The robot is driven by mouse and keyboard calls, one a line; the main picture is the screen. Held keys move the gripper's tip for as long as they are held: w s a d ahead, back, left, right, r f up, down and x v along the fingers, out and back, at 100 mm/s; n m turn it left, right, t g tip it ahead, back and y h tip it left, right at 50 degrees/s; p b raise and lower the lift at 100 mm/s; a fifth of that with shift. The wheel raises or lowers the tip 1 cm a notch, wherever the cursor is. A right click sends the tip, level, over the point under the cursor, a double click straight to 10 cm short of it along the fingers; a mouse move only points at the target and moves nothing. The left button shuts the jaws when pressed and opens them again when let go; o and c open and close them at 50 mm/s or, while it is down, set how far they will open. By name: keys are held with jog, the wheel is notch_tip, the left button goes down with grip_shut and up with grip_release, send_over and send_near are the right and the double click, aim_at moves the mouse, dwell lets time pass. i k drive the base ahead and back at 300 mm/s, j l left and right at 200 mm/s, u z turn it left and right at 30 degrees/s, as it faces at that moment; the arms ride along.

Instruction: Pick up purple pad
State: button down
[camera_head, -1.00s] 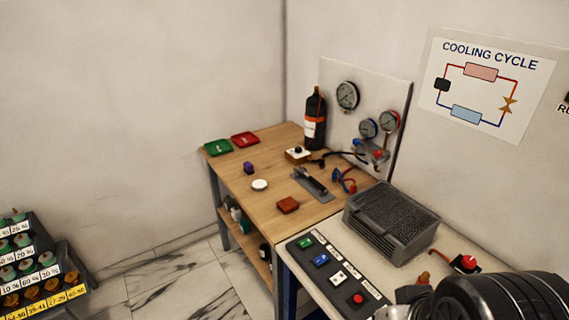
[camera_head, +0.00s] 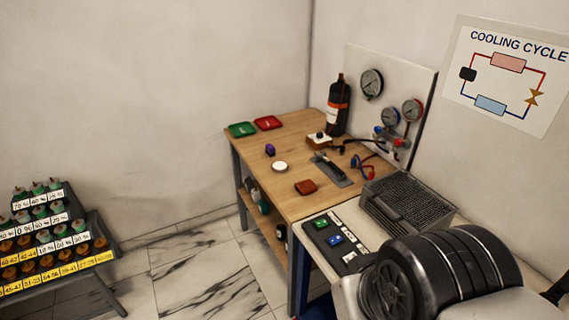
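The purple pad (camera_head: 270,150) is a small dark purple block on the wooden workbench (camera_head: 255,173), toward its left side. It stands apart from the other things on the bench, with a white round disc (camera_head: 280,167) just in front of it. A black, ribbed part of my arm fills the lower right of the picture, well away from the pad. My gripper's fingers are not in view.
Green (camera_head: 242,129) and red (camera_head: 267,122) trays lie at the bench's back left. A brown-red block (camera_head: 306,187) and a grey fixture (camera_head: 331,170) lie nearby. A black bottle (camera_head: 338,106) stands behind. A button panel (camera_head: 335,242) and finned box (camera_head: 408,203) are in front.

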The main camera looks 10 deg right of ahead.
aim_at(269, 148)
jog(key=i+j+z, duration=0.1)
jog(key=z, duration=0.25)
jog(key=i+j+z, duration=0.1)
jog(key=z, duration=0.3)
jog(key=i+j+z, duration=0.15)
jog(key=z, duration=0.2)
jog(key=i+j+z, duration=0.1)
jog(key=j, duration=0.3)
jog(key=i+j+z, duration=0.15)
jog(key=j, duration=0.3)
jog(key=i+j+z, duration=0.1)
jog(key=i+j, duration=0.15)
jog(key=j, duration=0.15)
jog(key=i+j+z, duration=0.1)
jog(key=j, duration=0.35)
jog(key=i+j+z, duration=0.15)
jog(key=j, duration=0.35)
jog(key=i+j+z, duration=0.1)
jog(key=j, duration=0.35)
jog(key=i+j, duration=0.1)
jog(key=j, duration=0.3)
jog(key=i+j, duration=0.1)
jog(key=j, duration=0.75)
jog(key=i, duration=0.05)
